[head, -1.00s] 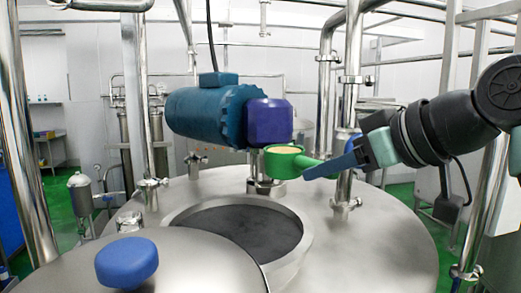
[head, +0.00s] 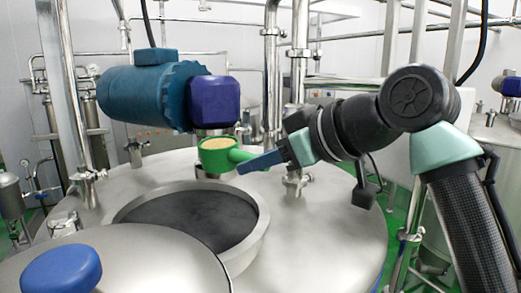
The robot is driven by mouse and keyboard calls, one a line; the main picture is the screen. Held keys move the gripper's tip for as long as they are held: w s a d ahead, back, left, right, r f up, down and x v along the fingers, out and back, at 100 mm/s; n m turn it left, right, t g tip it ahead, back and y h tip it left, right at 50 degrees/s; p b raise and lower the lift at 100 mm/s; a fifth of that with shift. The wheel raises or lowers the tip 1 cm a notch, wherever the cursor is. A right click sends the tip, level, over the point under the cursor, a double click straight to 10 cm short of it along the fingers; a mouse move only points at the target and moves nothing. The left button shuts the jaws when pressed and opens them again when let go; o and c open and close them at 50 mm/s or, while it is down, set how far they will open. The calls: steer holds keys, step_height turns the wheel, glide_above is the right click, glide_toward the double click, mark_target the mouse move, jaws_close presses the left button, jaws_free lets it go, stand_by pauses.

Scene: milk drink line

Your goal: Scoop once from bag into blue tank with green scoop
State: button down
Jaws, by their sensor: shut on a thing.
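The green scoop (head: 217,156) is filled with a pale tan powder (head: 217,144) and looks level. My gripper (head: 258,164) is shut on the scoop's handle, coming in from the right. The scoop is above the steel tank top (head: 320,225), behind and slightly right of the round open hatch (head: 190,222), whose inside is dark. A blue motor (head: 150,95) with a dark blue gearbox (head: 214,102) stands just behind and above the scoop. The bag is not in view.
The hatch lid with a blue knob (head: 62,270) lies open at the lower left. Vertical steel pipes (head: 271,80) and small fittings (head: 293,180) rise from the tank top behind and right of the scoop. Another steel tank (head: 492,135) stands at the far right.

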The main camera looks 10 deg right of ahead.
steer(key=shift+s+f+n+t+h+b, duration=0.2)
steer(key=shift+f+n+t+h+b, duration=0.15)
steer(key=shift+f+n+t+h, duration=0.4)
steer(key=shift+a+f+n+t+b, duration=0.15)
steer(key=shift+f+n+t+b, duration=0.15)
steer(key=shift+n+b, duration=0.5)
steer(key=shift+f+h+b, duration=0.3)
steer(key=shift+h+b, duration=0.05)
steer(key=shift+b, duration=0.85)
steer(key=shift+n+t, duration=0.25)
steer(key=shift+t, duration=0.1)
steer(key=shift+f+n+b, duration=0.25)
steer(key=shift+n+b, duration=0.05)
steer(key=shift+b, duration=0.7)
steer(key=shift+s+f+t+h+b, duration=0.15)
steer(key=shift+t+h+b, duration=0.15)
steer(key=shift+b, duration=0.2)
steer(key=shift+a+f+n+t+h+b, duration=0.1)
steer(key=shift+f+n+t+b, duration=0.25)
steer(key=shift+n+t+b, duration=1.2)
steer(key=shift+a+f+n+t+h+b, duration=0.1)
steer(key=shift+f+n+t+b, duration=0.3)
steer(key=shift+n+b, duration=2.25)
steer(key=shift+f+n+t+h+b, duration=0.2)
steer(key=shift+n+t+b, duration=0.85)
steer(key=shift+b, duration=2.1)
